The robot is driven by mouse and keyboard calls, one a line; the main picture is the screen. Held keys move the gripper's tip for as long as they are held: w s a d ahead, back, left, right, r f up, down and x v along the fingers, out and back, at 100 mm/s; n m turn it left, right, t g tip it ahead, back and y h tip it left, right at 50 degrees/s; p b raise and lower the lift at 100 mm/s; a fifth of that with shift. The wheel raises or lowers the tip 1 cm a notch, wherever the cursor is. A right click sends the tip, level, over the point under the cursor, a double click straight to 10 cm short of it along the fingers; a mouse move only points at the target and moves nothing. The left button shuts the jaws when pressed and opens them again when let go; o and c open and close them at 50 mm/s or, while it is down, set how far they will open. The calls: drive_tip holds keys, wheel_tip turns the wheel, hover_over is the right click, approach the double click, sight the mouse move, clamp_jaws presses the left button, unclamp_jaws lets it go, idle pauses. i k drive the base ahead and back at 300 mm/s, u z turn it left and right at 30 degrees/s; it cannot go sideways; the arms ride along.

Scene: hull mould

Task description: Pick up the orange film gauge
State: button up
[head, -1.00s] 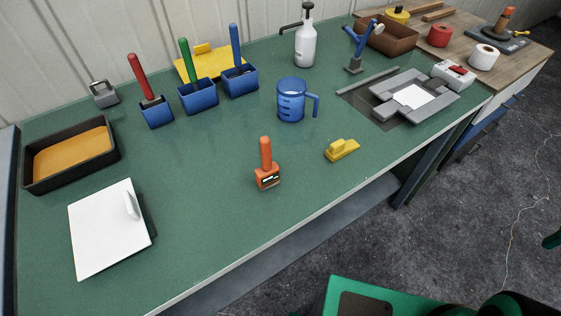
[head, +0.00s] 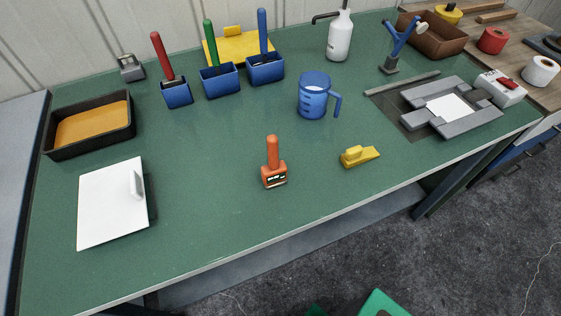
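The orange film gauge (head: 274,174) stands upright on the green bench top, near the middle of its front part. It has a blocky base with a small dark and white display and a rounded orange handle on top. Nothing touches it. A yellow tool (head: 358,156) lies to its right and the blue jug (head: 313,97) stands behind it. My gripper is not in view.
The green bench (head: 215,150) is clear around the gauge. A white board with a handle (head: 105,215) and a black tray of orange material (head: 60,149) lie left. Blue holders (head: 221,82) stand behind. A grey frame (head: 470,121) lies right.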

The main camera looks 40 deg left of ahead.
sight(275, 174)
drive_tip(key=u, duration=0.05)
drive_tip(key=k, duration=1.05)
drive_tip(key=u, duration=0.5)
drive_tip(key=i, duration=1.05)
drive_tip(key=z, duration=0.05)
